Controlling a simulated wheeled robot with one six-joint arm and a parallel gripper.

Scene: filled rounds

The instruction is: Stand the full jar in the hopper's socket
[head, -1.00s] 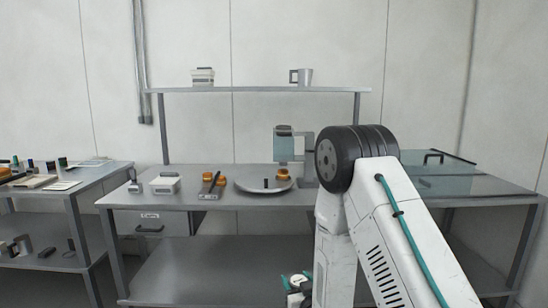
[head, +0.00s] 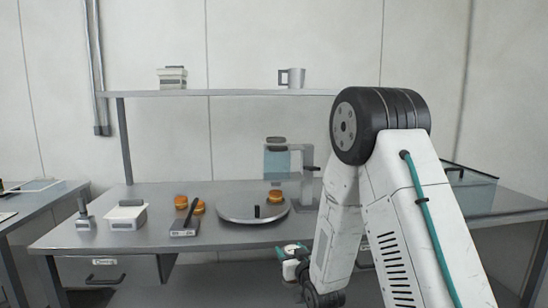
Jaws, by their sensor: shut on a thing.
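The hopper (head: 277,161) stands at the back of the main table. It has a pale teal see-through body with a dark top, held by a grey bracket (head: 308,168). Its socket cannot be made out at this size. I see no jar that I can tell for sure. A white and teal wrist part of my arm (head: 291,262) shows low in front of the table edge. The fingers and anything between them do not show.
A round grey plate (head: 235,211) carries a short dark peg (head: 257,211) and an orange-brown round (head: 275,196). A mug (head: 292,77) stands on the shelf. A glass case (head: 468,190) stands right.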

